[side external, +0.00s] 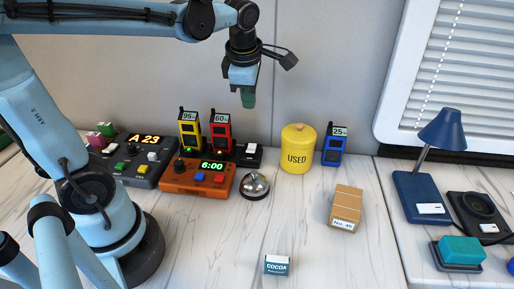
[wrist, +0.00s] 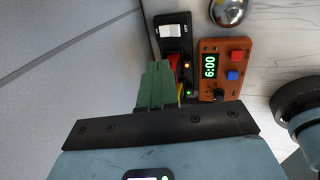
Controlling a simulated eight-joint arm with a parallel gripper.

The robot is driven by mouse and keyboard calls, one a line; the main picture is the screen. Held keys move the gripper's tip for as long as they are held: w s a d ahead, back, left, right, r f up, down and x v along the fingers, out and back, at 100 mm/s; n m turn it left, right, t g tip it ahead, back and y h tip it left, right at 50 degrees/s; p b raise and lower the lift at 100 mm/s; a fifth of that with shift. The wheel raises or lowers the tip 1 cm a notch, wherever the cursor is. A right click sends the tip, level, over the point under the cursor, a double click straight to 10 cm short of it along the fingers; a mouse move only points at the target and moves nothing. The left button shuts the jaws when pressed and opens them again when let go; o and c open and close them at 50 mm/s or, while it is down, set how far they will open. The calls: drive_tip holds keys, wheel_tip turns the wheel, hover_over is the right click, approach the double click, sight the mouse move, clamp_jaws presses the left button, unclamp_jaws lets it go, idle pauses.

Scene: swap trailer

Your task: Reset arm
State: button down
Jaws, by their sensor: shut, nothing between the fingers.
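My gripper (side external: 249,99) hangs pointing down in the air above the back of the table, in front of the wall, in the side external view. Its green fingers are together and hold nothing. In the wrist view the shut fingers (wrist: 156,85) are above the row of radios in their charging stand, hiding part of the radios. A red radio (side external: 221,132) and a yellow radio (side external: 189,131) stand upright there. A black switch block (side external: 248,153) is at the right of them.
An orange clock (side external: 197,177), a bell (side external: 254,186), a yellow canister (side external: 297,149) and a blue radio (side external: 333,145) stand near the back. A cardboard box (side external: 345,208) and cocoa box (side external: 277,265) are further forward. A blue lamp (side external: 442,131) is at right. Front middle table is mostly clear.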

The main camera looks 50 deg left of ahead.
idle(0.3)
drive_tip(key=s+d+f+m+t+h, duration=0.1)
drive_tip(key=s+d+f+m+t, duration=0.1)
drive_tip(key=m, duration=1.1)
drive_tip(key=s+d+f+m+t+h, duration=0.1)
drive_tip(key=s+d+m, duration=0.3)
drive_tip(key=m, duration=1)
drive_tip(key=shift+s+d+f+t, duration=0.2)
drive_tip(key=shift+f+t, duration=0.35)
drive_tip(key=shift+t, duration=0.35)
